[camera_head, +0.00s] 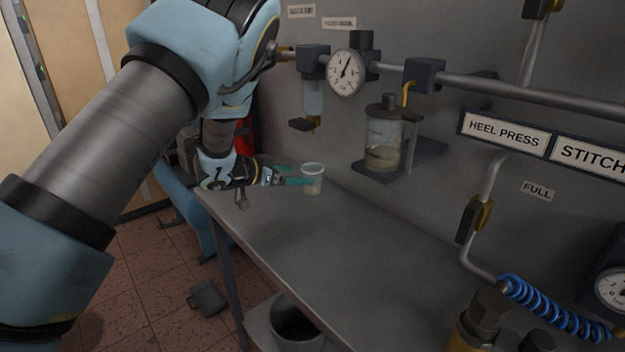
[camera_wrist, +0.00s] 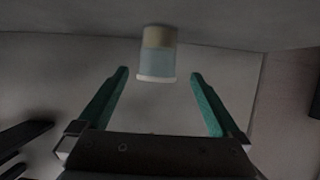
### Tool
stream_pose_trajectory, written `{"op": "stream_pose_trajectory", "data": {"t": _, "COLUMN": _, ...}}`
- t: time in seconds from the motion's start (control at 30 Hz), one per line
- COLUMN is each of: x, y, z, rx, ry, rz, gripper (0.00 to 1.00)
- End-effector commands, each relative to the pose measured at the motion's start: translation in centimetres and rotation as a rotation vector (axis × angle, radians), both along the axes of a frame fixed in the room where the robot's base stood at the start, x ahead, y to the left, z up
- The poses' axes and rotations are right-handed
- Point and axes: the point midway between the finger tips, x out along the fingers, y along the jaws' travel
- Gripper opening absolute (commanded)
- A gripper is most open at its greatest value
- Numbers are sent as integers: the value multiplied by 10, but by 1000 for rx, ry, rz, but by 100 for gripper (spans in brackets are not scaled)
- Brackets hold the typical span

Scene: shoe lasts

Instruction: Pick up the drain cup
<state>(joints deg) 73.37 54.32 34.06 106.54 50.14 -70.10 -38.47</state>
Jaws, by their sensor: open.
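The drain cup (camera_head: 312,180) is a small clear cup with a pale rim, standing near the back left end of the grey bench. In the wrist view the cup (camera_wrist: 157,55) shows upside down at the top middle, with a tan band at its base end. My gripper (camera_head: 300,176) has teal fingers and is at the cup's left side in the head view. In the wrist view my gripper (camera_wrist: 158,72) is open, one finger on each side of the cup's line. I cannot tell whether a finger touches it.
The grey bench (camera_head: 330,240) is mostly clear in front of the cup. A filter bowl (camera_head: 313,98) hangs on the wall above it, and a lubricator jar (camera_head: 383,140) stands on a bracket to the right. A pipe with a gauge (camera_head: 345,73) runs along the wall.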

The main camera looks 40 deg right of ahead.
Motion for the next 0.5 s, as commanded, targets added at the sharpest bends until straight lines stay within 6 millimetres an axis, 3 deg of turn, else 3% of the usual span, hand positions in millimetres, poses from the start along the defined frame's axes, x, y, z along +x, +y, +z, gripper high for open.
{"op": "stream_pose_trajectory", "data": {"t": 0.5, "x": -8, "y": -44, "z": -20, "rx": 3, "ry": -3, "rz": -1, "gripper": 100}}
